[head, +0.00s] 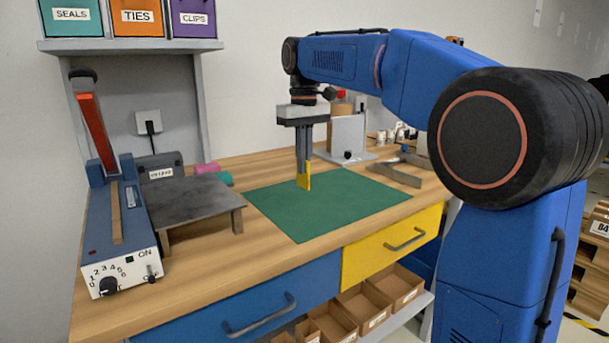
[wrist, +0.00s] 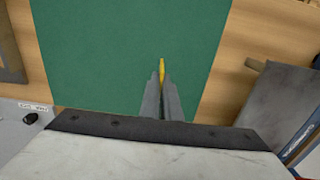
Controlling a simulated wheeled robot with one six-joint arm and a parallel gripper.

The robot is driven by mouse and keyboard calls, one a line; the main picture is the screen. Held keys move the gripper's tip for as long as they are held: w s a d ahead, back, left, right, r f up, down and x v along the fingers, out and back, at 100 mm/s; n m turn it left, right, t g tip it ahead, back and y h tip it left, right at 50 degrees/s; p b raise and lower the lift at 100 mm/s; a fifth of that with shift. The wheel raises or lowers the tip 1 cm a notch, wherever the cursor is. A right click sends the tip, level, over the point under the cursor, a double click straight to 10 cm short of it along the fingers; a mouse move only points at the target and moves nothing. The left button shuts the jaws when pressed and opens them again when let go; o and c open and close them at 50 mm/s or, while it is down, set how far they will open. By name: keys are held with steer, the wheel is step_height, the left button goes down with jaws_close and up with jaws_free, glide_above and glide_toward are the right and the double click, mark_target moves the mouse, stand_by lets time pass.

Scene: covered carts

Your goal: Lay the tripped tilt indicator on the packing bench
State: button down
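My gripper (head: 303,170) points straight down over the green mat on the packing bench (head: 212,262). Its two fingers are closed together on a thin yellow piece, which I take to be the tilt indicator (head: 304,182). The indicator is held upright, its lower end at or just above the mat; I cannot tell if it touches. In the wrist view the indicator (wrist: 162,65) shows edge-on as a narrow yellow strip at the fingertips (wrist: 160,78). Its face and any tripped mark are hidden.
The green mat (head: 347,205) is otherwise bare. Left of it stand a dark metal platform (head: 190,198) and a blue heat sealer (head: 122,235) with a red lever. A grey stand (head: 347,135) and a metal square (head: 398,172) lie behind and right.

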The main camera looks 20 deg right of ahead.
mark_target(304, 176)
steer(key=shift+f, duration=1.75)
steer(key=shift+f, duration=0.35)
steer(key=c, duration=2)
jaws_free()
steer(key=shift+r, duration=0.1)
step_height(304, 176, up, 13)
steer(key=shift+f, duration=0.2)
